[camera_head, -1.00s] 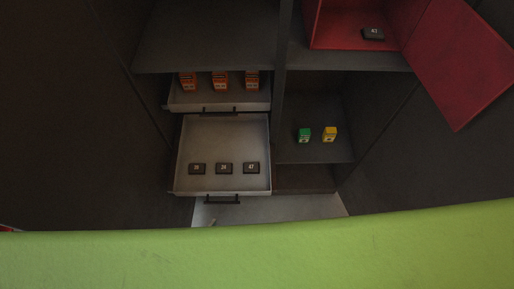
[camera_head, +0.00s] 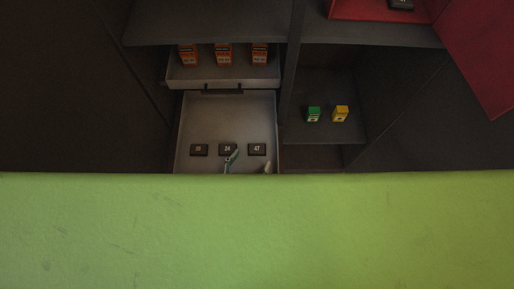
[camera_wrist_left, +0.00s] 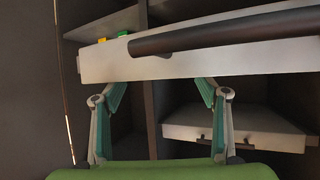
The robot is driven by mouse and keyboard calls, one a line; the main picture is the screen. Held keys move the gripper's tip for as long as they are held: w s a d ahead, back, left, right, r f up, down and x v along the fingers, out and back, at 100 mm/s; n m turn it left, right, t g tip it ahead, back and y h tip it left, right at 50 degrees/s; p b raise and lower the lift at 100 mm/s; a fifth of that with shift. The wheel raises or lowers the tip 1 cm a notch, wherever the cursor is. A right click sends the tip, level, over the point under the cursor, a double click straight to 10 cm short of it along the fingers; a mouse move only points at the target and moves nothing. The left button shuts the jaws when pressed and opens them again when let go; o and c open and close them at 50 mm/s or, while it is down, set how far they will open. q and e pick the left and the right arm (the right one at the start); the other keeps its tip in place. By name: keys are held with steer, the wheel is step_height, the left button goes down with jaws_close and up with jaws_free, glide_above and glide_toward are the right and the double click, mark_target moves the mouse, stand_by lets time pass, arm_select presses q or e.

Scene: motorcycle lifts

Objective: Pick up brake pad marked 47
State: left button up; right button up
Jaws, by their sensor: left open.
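The brake pad marked 47 (camera_head: 257,149) is a small dark block with a pale label. It lies flat in the open grey drawer (camera_head: 225,110), at the right end of a row of three similar pads. My left gripper (camera_head: 248,162) is open and empty at the front of the drawer. One finger overlaps the middle pad in the picture, and the other shows below the 47 pad. In the left wrist view, both fingers (camera_wrist_left: 160,84) are spread, with a pale drawer front (camera_wrist_left: 200,62) and its dark handle before them. No pad shows there. My right gripper is not in view.
Beside it lie a middle pad (camera_head: 227,149) and a left pad (camera_head: 198,150). A partly open drawer above holds orange boxes (camera_head: 223,55). Green (camera_head: 313,114) and yellow (camera_head: 341,113) boxes stand on the right shelf. A red compartment (camera_head: 366,9) is at the upper right.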

mark_target(257, 150)
arm_select(q)
steer(key=x, duration=0.5)
steer(key=shift+a, duration=0.1)
steer(key=c, duration=1.3)
steer(key=shift+o, duration=0.2)
